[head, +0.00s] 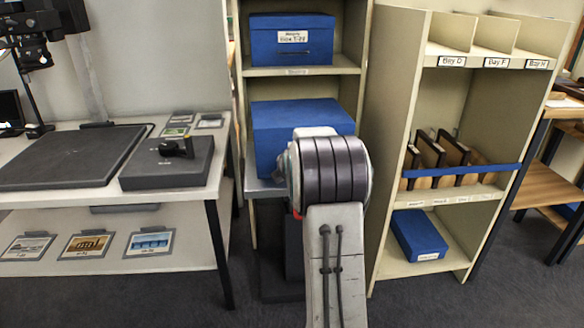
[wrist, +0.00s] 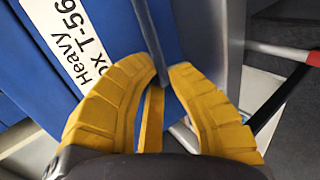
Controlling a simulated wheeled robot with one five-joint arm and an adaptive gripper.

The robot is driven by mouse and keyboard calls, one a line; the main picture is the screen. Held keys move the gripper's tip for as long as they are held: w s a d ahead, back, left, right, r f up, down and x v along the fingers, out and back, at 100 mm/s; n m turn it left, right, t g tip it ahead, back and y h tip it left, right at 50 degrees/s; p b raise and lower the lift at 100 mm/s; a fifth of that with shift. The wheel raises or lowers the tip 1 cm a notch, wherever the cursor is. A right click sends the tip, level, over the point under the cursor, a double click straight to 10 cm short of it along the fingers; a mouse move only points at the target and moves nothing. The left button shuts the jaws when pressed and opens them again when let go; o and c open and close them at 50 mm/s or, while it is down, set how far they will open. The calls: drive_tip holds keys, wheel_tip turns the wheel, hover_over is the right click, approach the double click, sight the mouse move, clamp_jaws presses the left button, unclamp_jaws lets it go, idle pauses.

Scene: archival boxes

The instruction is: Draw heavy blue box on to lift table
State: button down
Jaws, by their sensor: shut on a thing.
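The heavy blue box (head: 290,115) is at the middle shelf level of the beige rack, behind my arm, which hides its right front. In the wrist view its blue face (wrist: 60,85) carries a white label reading "Heavy" and "T-56". My gripper (wrist: 163,80) has its yellow fingers closed on a thin grey strip at the box's front; whether this is a handle is unclear. In the head view my arm hides the gripper. The lift table's grey top (head: 262,187) shows at the box's lower left, above a dark column. How much of the box rests on it is hidden.
Another blue box (head: 292,45) sits on the shelf above. A table (head: 215,185) with a dark mat stands close on the left. A second rack (head: 390,150) with folders and a low blue box (head: 418,235) stands on the right. Dark floor is clear in front.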

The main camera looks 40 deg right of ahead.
drive_tip(key=shift+s+a+f, duration=0.1)
drive_tip(key=shift+s+f, duration=0.05)
drive_tip(key=shift+f, duration=0.25)
drive_tip(key=c, duration=1.3)
unclamp_jaws()
drive_tip(key=shift+o, duration=0.4)
drive_tip(key=shift+r, duration=0.15)
drive_tip(key=shift+r, duration=0.15)
drive_tip(key=v, duration=1.1)
drive_tip(key=shift+s+r, duration=0.25)
drive_tip(key=shift+s, duration=0.05)
drive_tip(key=shift+a, duration=0.1)
